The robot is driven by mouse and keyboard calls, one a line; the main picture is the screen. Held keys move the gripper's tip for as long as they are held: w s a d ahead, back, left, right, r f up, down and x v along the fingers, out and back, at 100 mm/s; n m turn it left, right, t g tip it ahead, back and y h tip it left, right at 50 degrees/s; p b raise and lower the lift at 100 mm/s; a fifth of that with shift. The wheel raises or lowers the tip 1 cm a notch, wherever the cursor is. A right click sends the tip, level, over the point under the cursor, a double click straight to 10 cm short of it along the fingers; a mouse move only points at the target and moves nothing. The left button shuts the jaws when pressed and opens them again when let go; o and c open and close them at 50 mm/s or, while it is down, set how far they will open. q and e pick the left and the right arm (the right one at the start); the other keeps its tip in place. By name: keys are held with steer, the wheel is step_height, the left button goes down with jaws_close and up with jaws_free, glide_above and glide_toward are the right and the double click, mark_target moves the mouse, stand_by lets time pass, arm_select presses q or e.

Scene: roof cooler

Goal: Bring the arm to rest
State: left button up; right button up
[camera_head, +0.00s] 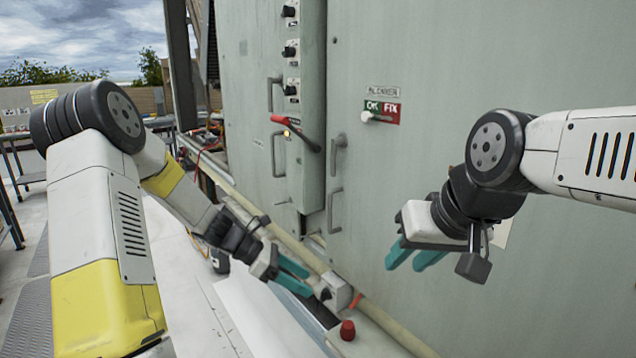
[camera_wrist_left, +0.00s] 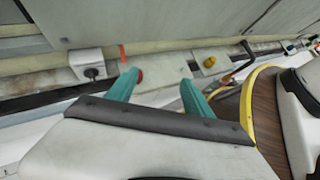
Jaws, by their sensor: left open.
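My left gripper (camera_head: 294,277) is open and empty, its teal fingers apart above the ledge at the foot of the cabinet. The left wrist view shows its two fingers (camera_wrist_left: 160,82) spread with nothing held between them. My left arm reaches forward from the left, with its elbow high. My right gripper (camera_head: 406,260) hangs in front of the cabinet door, its teal fingers pointing down and left with a gap between them. It holds nothing that I can see. My right arm comes in from the right edge.
The grey-green cabinet (camera_head: 480,60) fills the right side, with a red-handled lever (camera_head: 296,132), door handles and a green-red label (camera_head: 382,112). A white box (camera_head: 336,292) and a red knob (camera_head: 347,330) sit near my left gripper.

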arm_select(q)
steer(key=s+a+r+m+t+y, duration=0.3)
steer(key=s+a+r+m+y, duration=0.1)
steer(key=s+r+m, duration=0.6)
steer(key=s+a+r+m+t+y, duration=0.3)
steer(key=s+a+r+m+y, duration=0.1)
steer(key=s+r+m, duration=0.6)
steer(key=shift+s+a+r+y, duration=0.2)
steer(key=shift+s+a+y, duration=0.1)
steer(key=shift+a, duration=0.55)
